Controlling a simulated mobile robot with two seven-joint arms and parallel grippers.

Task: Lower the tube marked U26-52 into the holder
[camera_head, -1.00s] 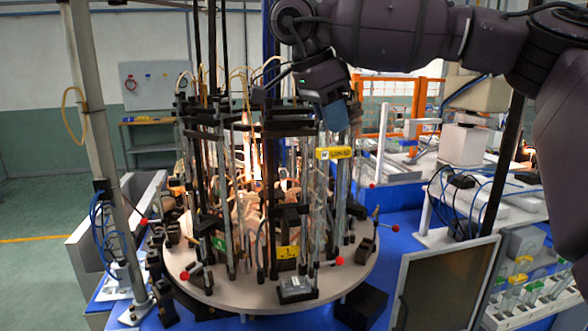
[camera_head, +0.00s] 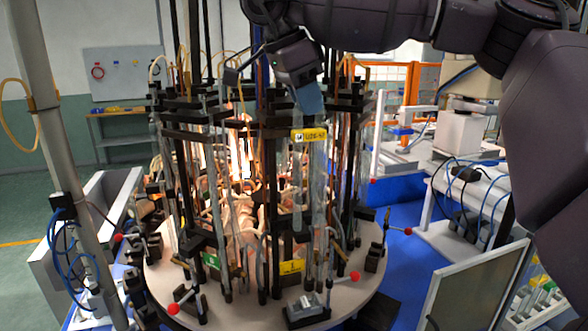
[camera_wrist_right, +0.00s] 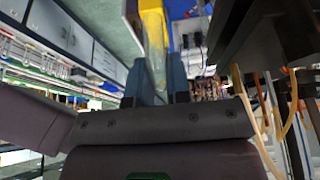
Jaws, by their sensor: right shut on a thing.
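My right gripper (camera_head: 309,100) has blue fingers and is shut on the upper part of a clear glass tube (camera_head: 315,180). The tube carries a yellow label (camera_head: 309,135) that appears to read U26-52. It hangs upright at the front of the round carousel (camera_head: 235,305), above the station with the yellow tag "1" (camera_head: 291,266). In the right wrist view the tube (camera_wrist_right: 156,62) lies between the two blue fingers (camera_wrist_right: 158,82), beside the yellow label (camera_wrist_right: 152,25). The tube's lower end is hard to pick out among the black rods, so I cannot tell whether it touches a holder. My left gripper is out of view.
A grey block (camera_head: 305,308) and a red-knobbed clamp (camera_head: 355,277) sit at the carousel's front edge. Black posts and other tubes crowd closely around. A glowing flame area (camera_head: 243,150) is behind. A framed panel (camera_head: 475,290) stands at the right front.

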